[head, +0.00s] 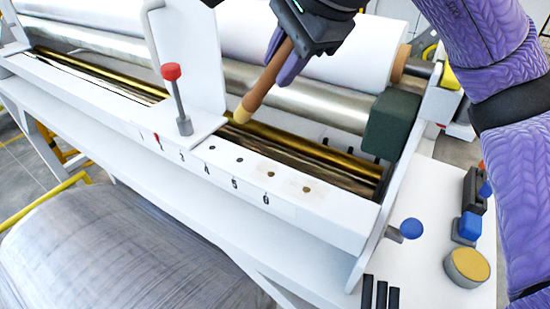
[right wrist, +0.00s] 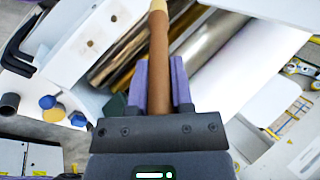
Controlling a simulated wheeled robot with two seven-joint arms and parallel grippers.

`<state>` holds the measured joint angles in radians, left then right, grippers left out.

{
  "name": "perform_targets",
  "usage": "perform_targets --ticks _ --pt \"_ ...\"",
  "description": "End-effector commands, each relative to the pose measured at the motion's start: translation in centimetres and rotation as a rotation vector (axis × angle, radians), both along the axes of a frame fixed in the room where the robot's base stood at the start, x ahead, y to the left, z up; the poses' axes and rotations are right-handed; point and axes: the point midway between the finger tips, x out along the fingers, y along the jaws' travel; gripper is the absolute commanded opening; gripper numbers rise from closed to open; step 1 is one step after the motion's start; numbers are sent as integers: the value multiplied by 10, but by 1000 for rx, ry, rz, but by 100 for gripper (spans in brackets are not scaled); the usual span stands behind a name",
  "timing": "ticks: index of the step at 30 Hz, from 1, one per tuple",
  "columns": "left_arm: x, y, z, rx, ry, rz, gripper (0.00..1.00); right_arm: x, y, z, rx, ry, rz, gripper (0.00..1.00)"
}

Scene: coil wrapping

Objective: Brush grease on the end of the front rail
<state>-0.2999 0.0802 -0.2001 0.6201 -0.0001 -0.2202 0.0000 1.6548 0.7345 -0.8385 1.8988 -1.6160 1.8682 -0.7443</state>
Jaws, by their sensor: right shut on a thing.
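My right gripper (head: 287,58) is shut on the wooden handle of a brush (head: 268,82). The brush slants down to the left, and its pale yellow tip is over the brass-coloured rail (head: 310,148) behind the white numbered front beam (head: 225,167). I cannot tell whether the tip touches the rail. In the right wrist view the brush handle (right wrist: 159,62) runs up between the purple fingers (right wrist: 159,85), with the tip at the top edge. A round tin with a yellow top (head: 467,265) sits on the white side shelf at the right. My left gripper is not in view.
A white upright plate with a red-knobbed lever (head: 178,100) stands left of the brush. A dark green block (head: 392,124) is at the rail's right end. A blue-knobbed lever (head: 408,229) is by the shelf. A large wrapped coil (head: 120,250) lies below.

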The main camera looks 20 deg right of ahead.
Motion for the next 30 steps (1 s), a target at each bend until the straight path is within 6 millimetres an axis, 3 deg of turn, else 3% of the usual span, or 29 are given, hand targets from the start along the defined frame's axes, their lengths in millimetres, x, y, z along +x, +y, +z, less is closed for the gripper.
perform_targets --ticks 16,30 --pt "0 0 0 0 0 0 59 0 0 0 0 0 0 0" --pt "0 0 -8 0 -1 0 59 -3 12 -6 -5 -9 17 0"
